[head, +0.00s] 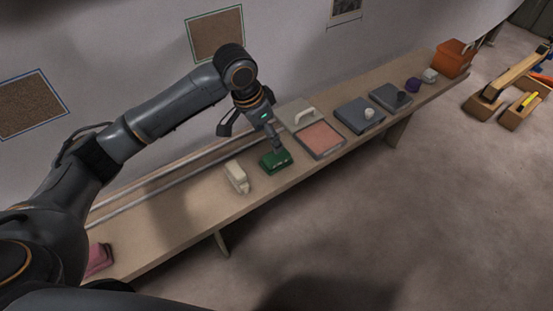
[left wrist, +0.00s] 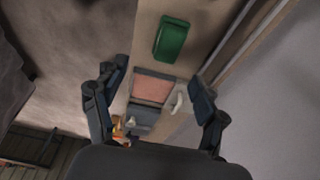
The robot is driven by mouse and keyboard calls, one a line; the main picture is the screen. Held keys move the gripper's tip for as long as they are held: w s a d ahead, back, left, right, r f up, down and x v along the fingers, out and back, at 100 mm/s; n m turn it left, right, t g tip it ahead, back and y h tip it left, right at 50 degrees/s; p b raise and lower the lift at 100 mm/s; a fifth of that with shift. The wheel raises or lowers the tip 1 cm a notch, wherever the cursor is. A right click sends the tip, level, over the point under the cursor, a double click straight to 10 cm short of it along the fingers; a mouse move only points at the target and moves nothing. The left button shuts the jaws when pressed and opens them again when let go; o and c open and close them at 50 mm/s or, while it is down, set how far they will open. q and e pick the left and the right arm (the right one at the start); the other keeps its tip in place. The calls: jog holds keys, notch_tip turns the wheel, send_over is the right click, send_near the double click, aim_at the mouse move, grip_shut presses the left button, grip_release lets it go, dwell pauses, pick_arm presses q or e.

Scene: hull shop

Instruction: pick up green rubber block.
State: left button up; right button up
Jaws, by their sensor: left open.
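The green rubber block (head: 275,162) lies on the long wooden bench. It also shows in the left wrist view (left wrist: 173,39) near the top, beyond the fingers. My left gripper (head: 250,136) hangs above the bench close to the block, with its fingers spread apart. In the left wrist view the open fingers (left wrist: 158,86) have nothing between them, and the whole block is visible and not held. One finger appears just above the block in the head view; I cannot tell the exact gap. My right gripper is not in view.
To the right are a tray with a pink surface (head: 320,138), grey plates (head: 360,115) and an orange bin (head: 453,60). A pink object (head: 99,259) lies at the near left end.

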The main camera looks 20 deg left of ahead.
pick_arm(q)
jog(key=w+a+r, duration=0.1)
jog(key=b, duration=0.2)
send_over(275, 156)
jog(key=s+a, duration=0.1)
notch_tip(275, 156, down, 6)
jog(key=shift+s+f, duration=0.15)
jog(key=shift+f, duration=0.05)
jog(key=x, duration=0.5)
jog(key=shift+f+b, duration=0.3)
jog(key=shift+b, duration=0.05)
jog(key=shift+d+f, duration=0.1)
jog(key=shift+f, duration=0.3)
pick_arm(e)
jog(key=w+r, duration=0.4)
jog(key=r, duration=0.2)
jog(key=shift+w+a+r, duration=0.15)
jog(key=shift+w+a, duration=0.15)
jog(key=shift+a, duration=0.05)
pick_arm(q)
jog(key=c, duration=1.3)
